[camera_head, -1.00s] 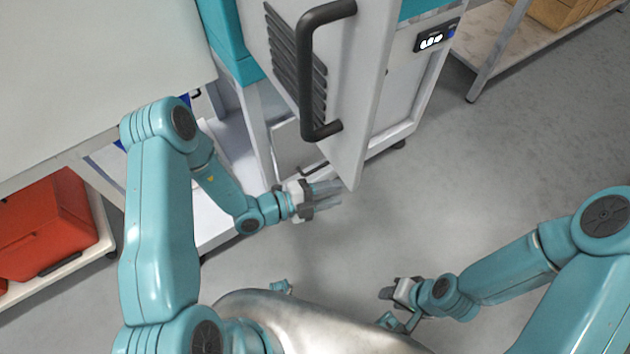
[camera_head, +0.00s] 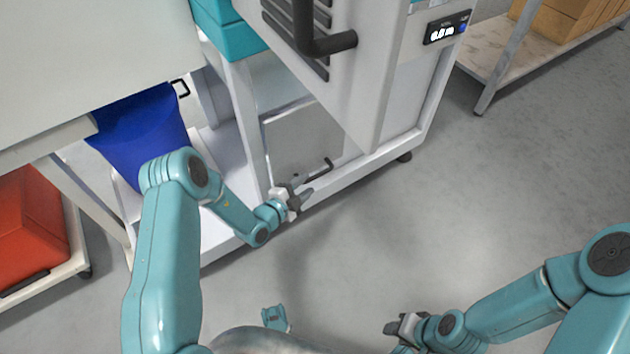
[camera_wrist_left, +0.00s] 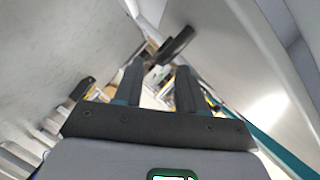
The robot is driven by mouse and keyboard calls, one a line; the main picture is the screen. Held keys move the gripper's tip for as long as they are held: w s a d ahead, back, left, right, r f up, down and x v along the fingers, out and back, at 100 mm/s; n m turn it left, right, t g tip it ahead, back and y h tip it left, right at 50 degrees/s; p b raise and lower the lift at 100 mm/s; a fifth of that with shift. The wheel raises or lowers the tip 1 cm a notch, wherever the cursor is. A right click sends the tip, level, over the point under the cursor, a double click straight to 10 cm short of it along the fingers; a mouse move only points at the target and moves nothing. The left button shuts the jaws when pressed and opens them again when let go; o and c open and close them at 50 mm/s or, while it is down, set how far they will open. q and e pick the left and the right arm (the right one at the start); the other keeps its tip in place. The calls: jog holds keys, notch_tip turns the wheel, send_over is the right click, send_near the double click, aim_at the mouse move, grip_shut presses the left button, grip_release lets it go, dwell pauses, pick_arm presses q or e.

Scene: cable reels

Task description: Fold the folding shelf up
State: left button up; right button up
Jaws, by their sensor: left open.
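The folding shelf appears to be the grey panel (camera_head: 300,140) low on the white frame, with a dark bar handle (camera_head: 320,172) at its lower right edge. My left gripper (camera_head: 300,188) is open and empty, just to the left of and below the handle in the head view. In the left wrist view, a dark bar (camera_wrist_left: 176,44), probably this handle, lies just beyond the two open fingertips (camera_wrist_left: 160,72). I cannot tell whether they touch it. My right gripper (camera_head: 393,328) hangs low at the right, away from the shelf; its jaws are too small to read.
A white cabinet door (camera_head: 345,65) with a large dark handle (camera_head: 318,42) stands above the left gripper. A blue bin (camera_head: 143,135) and a red box (camera_head: 30,230) are at the left. A low rack (camera_head: 497,42) stands at the back right. The floor at right is clear.

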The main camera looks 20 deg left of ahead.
aim_at(312, 180)
pick_arm(q)
jog(key=b+x, duration=0.1)
jog(key=x, duration=0.4)
jog(key=shift+w+d+f+b, duration=0.1)
jog(key=shift+w+b, duration=0.2)
jog(key=shift+w, duration=0.05)
grip_shut()
